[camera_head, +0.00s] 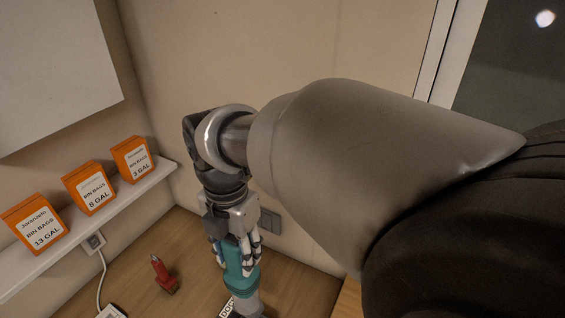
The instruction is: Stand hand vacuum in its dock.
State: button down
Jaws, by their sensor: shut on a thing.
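My gripper (235,258) points down near the bottom middle of the view, its fingers closed on both sides of a teal hand vacuum (241,282). The vacuum is roughly upright, with a grey lower part at the bottom edge of the view. A white label (227,309) with dark letters starting "DO" shows beside the vacuum's lower end. It may belong to the dock, but the rest is hidden by the vacuum or cut off. I cannot tell whether the vacuum touches it.
A red object (163,276) stands on the wooden counter (190,262) left of the gripper. A white cable (102,275) runs from a wall outlet (94,242) to a white item (111,312). Orange bin-bag boxes (89,188) stand on a white shelf (60,242). Walls are close behind.

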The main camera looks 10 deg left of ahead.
aim_at(247, 297)
notch_tip(247, 297, down, 18)
jog(key=b, duration=0.3)
dwell(0.3)
jog(key=c, duration=1)
grip_release()
jog(key=shift+f, duration=0.15)
